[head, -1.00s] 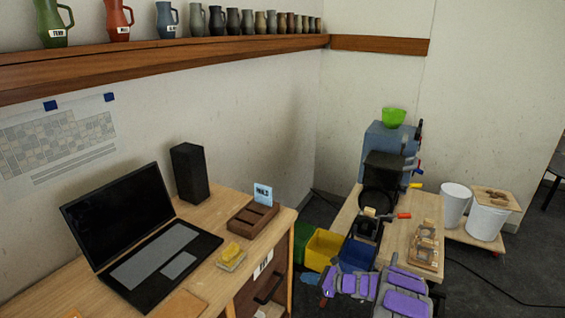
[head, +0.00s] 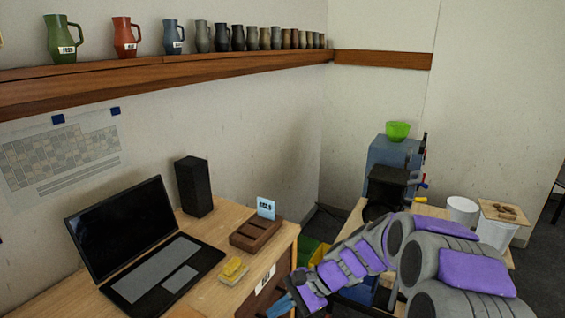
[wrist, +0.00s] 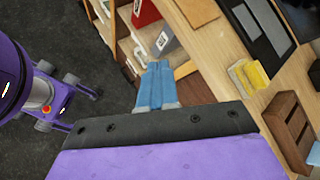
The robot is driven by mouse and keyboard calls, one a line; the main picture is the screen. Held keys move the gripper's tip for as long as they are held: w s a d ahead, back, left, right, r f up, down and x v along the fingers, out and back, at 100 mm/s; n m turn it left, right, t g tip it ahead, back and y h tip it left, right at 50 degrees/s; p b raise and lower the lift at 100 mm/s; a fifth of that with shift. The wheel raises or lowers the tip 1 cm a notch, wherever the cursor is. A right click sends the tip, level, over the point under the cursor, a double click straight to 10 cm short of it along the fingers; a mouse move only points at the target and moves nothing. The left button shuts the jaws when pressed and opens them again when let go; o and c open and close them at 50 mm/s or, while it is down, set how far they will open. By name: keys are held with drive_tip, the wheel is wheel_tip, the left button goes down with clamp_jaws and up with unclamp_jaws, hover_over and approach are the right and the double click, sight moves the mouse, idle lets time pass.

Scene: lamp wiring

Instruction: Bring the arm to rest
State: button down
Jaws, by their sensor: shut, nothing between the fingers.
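My arm, grey with purple pads, reaches in from the lower right of the head view. My gripper (head: 285,306) is at its end, low in front of the desk's drawer side, partly cut off by the bottom edge. In the wrist view my gripper's blue fingers (wrist: 155,84) lie together, shut with nothing between them. They point toward the open shelf part of the desk (wrist: 185,68) and appear apart from it.
The desk holds a laptop (head: 130,245), a speaker (head: 193,187), a yellow sponge-like block (head: 233,269) and a brown wooden tray (head: 255,235). A blue machine (head: 392,158) stands behind my arm. White buckets (head: 462,211) are at the right. Dark floor (wrist: 50,40) is open beside the desk.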

drive_tip(key=s+d+r+n+h, duration=0.1)
drive_tip(key=s+d+n+h, duration=0.2)
drive_tip(key=s, duration=0.7)
drive_tip(key=s+d+r+n+h, duration=0.1)
drive_tip(key=s+d+n+h, duration=0.2)
drive_tip(key=s+d, duration=0.4)
drive_tip(key=s+d+r+n+h, duration=0.2)
drive_tip(key=s+d+n+h, duration=0.1)
drive_tip(key=s, duration=1.1)
drive_tip(key=shift+d+h, duration=0.5)
drive_tip(key=shift+d, duration=0.45)
